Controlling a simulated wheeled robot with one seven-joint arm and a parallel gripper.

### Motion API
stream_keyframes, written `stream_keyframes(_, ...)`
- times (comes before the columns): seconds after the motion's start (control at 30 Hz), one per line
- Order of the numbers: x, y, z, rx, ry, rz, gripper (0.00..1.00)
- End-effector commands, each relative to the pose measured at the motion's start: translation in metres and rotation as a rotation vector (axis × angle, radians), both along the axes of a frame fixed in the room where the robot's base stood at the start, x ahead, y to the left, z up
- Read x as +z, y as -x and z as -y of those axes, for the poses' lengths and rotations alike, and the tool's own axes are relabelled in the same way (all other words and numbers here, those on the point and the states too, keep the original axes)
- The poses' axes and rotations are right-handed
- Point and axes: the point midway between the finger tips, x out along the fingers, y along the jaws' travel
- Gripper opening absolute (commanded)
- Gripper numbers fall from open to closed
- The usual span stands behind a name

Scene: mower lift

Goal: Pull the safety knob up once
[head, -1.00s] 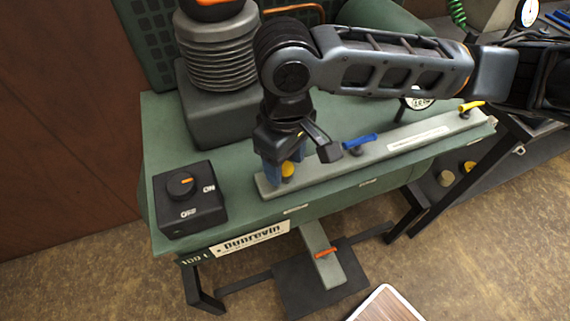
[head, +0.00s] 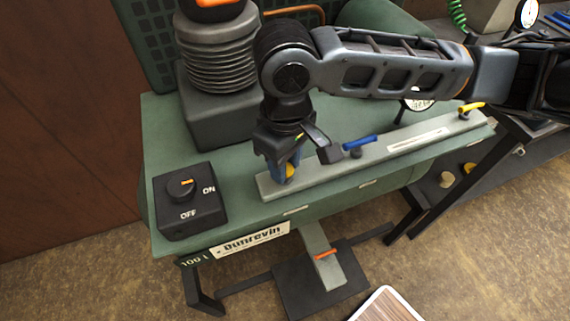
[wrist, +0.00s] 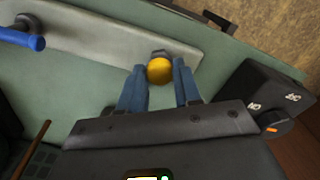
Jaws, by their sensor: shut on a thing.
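The safety knob appears to be the round yellow knob (head: 290,172) near the left end of the grey bar (head: 330,172) on the green bench. My gripper (head: 281,178) points down at that end of the bar, its blue fingers around the knob. In the wrist view the yellow knob (wrist: 160,71) sits between the two fingertips (wrist: 161,76), above a dark base on the bar. The gripper is shut on it. The fingers partly hide the knob and its stem in the head view.
A black box with an ON/OFF dial (head: 190,198) stands left of the gripper. A blue lever (head: 360,142) and a yellow lever (head: 471,107) stand farther right along the bar. A grey bellows column (head: 217,55) rises behind. A pedal with an orange bar (head: 326,254) is below.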

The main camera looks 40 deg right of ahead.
Motion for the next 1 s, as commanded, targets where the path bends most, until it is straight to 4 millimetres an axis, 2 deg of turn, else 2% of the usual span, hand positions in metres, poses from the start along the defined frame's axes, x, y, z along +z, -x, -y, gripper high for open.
stream_keyframes(1.0,0.0075,-0.0002,0.0001,0.0,0.0,0.001,0.11)
